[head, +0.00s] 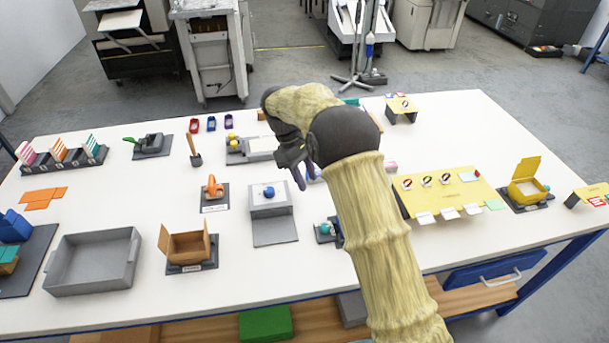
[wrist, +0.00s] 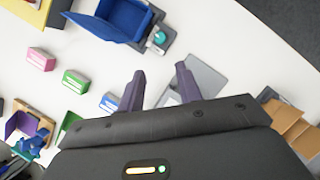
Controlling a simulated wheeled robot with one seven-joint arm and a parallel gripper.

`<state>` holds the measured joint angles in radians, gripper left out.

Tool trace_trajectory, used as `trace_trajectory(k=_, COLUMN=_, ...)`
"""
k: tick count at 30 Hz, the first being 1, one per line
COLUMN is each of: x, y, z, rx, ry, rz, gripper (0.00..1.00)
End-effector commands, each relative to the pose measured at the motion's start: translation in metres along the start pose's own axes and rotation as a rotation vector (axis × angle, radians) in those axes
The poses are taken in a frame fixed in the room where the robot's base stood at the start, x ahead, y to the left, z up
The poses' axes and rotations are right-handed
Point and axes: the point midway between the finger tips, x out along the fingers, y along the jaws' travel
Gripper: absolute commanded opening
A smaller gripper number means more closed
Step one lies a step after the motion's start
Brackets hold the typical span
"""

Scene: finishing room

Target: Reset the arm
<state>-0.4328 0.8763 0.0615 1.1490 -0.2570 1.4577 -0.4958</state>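My arm reaches up over the white table (head: 120,200) and bends at a dark joint, with the forearm in a shaggy cream cover. My gripper (head: 300,180) points down above the middle of the table, partly hidden by the arm. In the wrist view, the two purple fingers of my gripper (wrist: 160,70) stand apart with nothing between them. Below them lie the white tabletop and part of a grey device (wrist: 203,80). The gripper appears clear of the table.
Below the gripper stands a grey stand with a blue knob (head: 270,212). A grey tray (head: 118,260) and an open cardboard box (head: 186,246) stand at left front. A yellow board (head: 470,190) and a yellow box (head: 525,190) are at right.

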Motion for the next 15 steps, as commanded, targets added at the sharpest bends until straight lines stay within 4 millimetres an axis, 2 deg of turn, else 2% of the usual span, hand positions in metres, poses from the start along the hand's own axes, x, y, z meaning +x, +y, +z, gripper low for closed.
trace_trajectory(k=4, x=-0.0082, y=-0.0003, z=0.0001, rx=-0.001, ry=0.000, rz=0.000, gripper=0.35)
trace_trajectory(k=15, x=-0.0085, y=-0.0003, z=0.0002, rx=-0.001, ry=0.000, rz=0.000, gripper=0.35)
